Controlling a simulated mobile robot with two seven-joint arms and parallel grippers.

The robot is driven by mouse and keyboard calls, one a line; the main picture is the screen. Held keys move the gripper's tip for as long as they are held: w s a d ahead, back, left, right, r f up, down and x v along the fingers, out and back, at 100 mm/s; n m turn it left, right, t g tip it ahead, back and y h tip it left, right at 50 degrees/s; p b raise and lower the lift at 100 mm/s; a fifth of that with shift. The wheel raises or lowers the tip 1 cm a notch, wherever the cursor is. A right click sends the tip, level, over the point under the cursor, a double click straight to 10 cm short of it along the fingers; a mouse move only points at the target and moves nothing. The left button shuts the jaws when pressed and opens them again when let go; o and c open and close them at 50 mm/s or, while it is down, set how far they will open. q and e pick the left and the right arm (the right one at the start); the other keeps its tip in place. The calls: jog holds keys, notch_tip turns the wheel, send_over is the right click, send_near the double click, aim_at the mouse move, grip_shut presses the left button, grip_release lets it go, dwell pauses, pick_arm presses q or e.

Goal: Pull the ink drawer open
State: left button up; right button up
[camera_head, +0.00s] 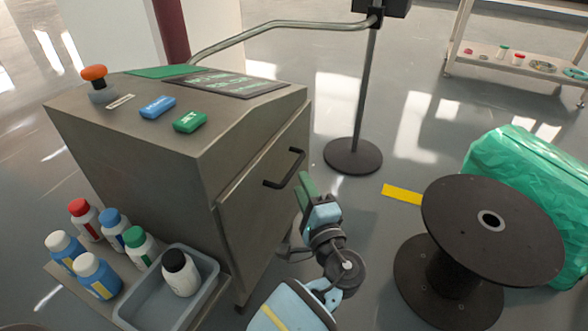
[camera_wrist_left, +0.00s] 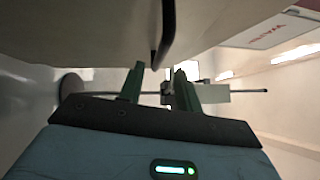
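The ink drawer's front (camera_head: 245,212) is a flat grey panel on the side of the metal cabinet, and it looks closed. Its dark bar handle (camera_head: 285,170) sticks out near the panel's upper right. My left gripper (camera_head: 304,184), with green fingers, is just right of the handle's lower end. In the left wrist view the two fingers (camera_wrist_left: 158,72) are apart, and the dark handle (camera_wrist_left: 166,32) comes down to the gap between their tips. I cannot tell whether they touch it. My right gripper is not in view.
A grey tray (camera_head: 205,262) with a black-capped bottle (camera_head: 180,272) sits on a shelf beside several other bottles, left of my arm. A dark cable spool (camera_head: 490,228) and a green wrapped bundle (camera_head: 530,165) stand at right. A post (camera_head: 362,95) stands behind the cabinet.

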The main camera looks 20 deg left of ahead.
aim_at(294, 167)
pick_arm(q)
jog(key=shift+b+x, duration=0.65)
jog(key=shift+x, duration=2.5)
jog(key=shift+f, duration=0.1)
grip_shut()
